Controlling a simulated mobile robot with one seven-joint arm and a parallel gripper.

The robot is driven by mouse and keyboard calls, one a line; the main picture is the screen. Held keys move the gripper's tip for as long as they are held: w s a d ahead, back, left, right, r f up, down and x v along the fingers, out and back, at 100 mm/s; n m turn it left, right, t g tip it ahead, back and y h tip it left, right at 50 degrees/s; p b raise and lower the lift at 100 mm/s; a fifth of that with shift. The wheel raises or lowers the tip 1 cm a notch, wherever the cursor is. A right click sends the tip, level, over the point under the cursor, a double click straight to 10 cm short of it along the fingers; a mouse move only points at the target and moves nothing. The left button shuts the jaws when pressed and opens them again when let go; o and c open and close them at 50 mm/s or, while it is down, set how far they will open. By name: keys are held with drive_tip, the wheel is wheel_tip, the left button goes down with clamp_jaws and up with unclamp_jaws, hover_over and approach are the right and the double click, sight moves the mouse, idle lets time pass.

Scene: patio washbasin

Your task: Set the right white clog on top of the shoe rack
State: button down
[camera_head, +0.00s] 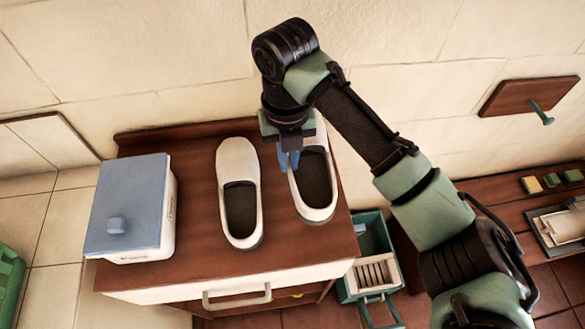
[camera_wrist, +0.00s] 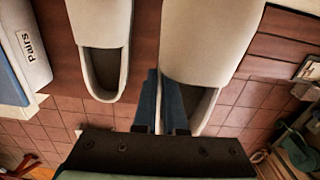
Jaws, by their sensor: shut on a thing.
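The right white clog (camera_head: 318,205) is over the right part of the brown top of the shoe rack (camera_head: 190,283), toe toward the wall. My gripper (camera_head: 288,162) is shut on the clog's left side wall near its opening. In the wrist view, my blue fingers (camera_wrist: 160,105) pinch that edge of the right clog (camera_wrist: 205,40). The gripper and arm hide part of its toe in the head view. I cannot tell whether its sole touches the top. The left white clog (camera_head: 239,165) stands beside it on the top, apart from it, and also shows in the wrist view (camera_wrist: 100,30).
A white box with a blue lid (camera_head: 128,205) stands on the rack's left part. A green crate (camera_head: 372,235) sits low at the rack's right. A brown bench (camera_head: 500,205) holds small blocks further right. A wall plate with a green peg (camera_head: 540,105) sticks out.

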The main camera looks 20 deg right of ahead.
drive_tip(key=f, duration=0.4)
drive_tip(key=shift+s, duration=0.2)
drive_tip(key=shift+w+f+p, duration=0.1)
drive_tip(key=shift+f+p, duration=0.4)
drive_tip(key=shift+f, duration=1.65)
drive_tip(key=c, duration=1)
unclamp_jaws()
drive_tip(key=shift+f, duration=0.1)
wheel_tip(320, 180, up, 12)
drive_tip(key=shift+r+b, duration=0.15)
drive_tip(key=shift+b, duration=0.45)
